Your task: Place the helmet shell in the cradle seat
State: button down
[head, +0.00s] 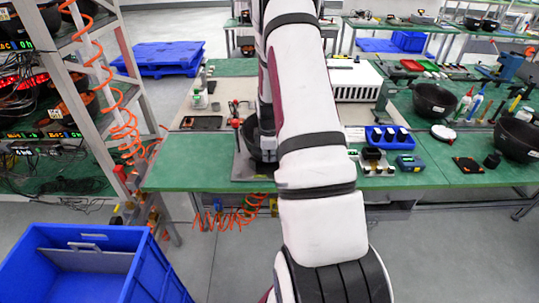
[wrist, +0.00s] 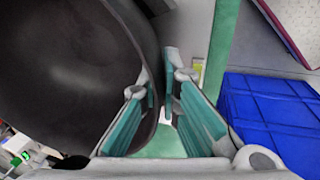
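The helmet shell is a dark, bowl-like shell (wrist: 75,75) that fills the left of the wrist view, its hollow side showing. My gripper (wrist: 159,85) has its teal-padded fingers on either side of the shell's rim, close against it. In the head view, part of a dark shell (head: 255,161) shows left of my arm, low over the front of the green bench. My arm hides most of the gripper there. I cannot make out the cradle seat; a grey plate (head: 243,172) shows below the shell.
Two more black shells (head: 434,101) (head: 517,139) stand on the right of the green bench (head: 200,165). A blue crate (head: 85,262) stands front left, beside a rack (head: 128,85) with orange coiled cables.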

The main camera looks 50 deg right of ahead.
jog(key=shift+f, duration=0.1)
jog(key=c, duration=1.8)
grip_release()
jog(key=v, duration=1.2)
jog(key=s+a+r+m+t, duration=0.1)
jog(key=a+r+m+t, duration=0.15)
jog(key=a+r, duration=1.55)
jog(key=s+a+r+m+y, duration=0.1)
jog(key=s+a+r+m, duration=0.1)
jog(key=s+a, duration=0.5)
jog(key=s+a+r+m+t+y, duration=0.1)
jog(key=s+a+r+m, duration=0.2)
jog(key=s+a, duration=0.5)
jog(key=a, duration=0.2)
jog(key=shift+s+a+r, duration=0.25)
jog(key=shift+r, duration=0.05)
